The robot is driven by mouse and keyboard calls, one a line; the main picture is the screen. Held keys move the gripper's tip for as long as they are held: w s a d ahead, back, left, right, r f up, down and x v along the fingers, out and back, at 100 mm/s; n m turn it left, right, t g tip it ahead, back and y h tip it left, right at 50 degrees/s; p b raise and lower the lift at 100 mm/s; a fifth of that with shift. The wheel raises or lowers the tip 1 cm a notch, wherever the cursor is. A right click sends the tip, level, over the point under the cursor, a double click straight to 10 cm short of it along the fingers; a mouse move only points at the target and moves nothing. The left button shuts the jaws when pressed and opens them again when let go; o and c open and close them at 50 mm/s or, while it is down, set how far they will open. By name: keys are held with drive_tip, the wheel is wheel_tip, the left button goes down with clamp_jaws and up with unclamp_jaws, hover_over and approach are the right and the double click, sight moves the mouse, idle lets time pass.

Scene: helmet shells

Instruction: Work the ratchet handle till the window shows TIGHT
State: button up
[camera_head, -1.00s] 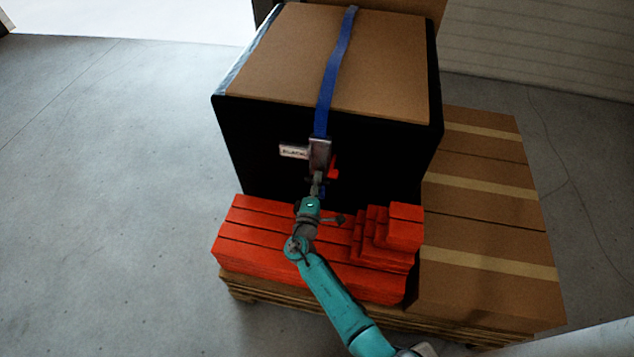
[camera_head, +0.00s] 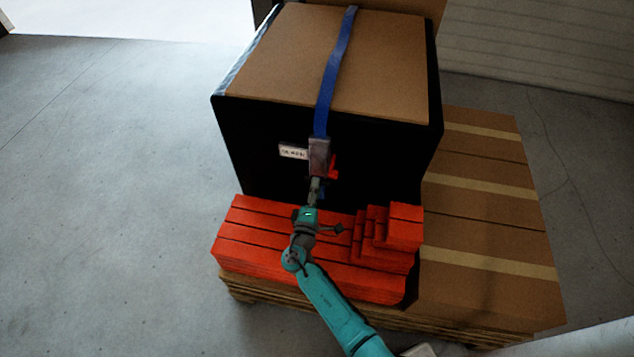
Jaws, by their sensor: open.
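The ratchet (camera_head: 319,155) is a grey metal body on the black front face of a large box, at the lower end of a blue strap (camera_head: 333,75). A red handle (camera_head: 333,172) sticks out at its lower right. The white window label (camera_head: 293,152) sits just left of the ratchet; its dark lettering is too small to read. My gripper (camera_head: 315,186) is open, just below the ratchet and close to the red handle. I cannot tell whether it touches the handle, and its fingertips are hard to make out.
Red stacked blocks (camera_head: 270,233) lie in front of the box, with a stepped pile (camera_head: 404,225) to the right of my arm. Brown cartons (camera_head: 487,210) stand at the right on the wooden pallet (camera_head: 240,290). The floor at left is clear.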

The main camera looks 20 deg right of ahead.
drive_tip(key=v, duration=0.9)
drive_tip(key=shift+s, duration=0.15)
drive_tip(key=shift+a+f, duration=0.1)
drive_tip(key=shift+a, duration=0.05)
drive_tip(key=shift+c, duration=0.2)
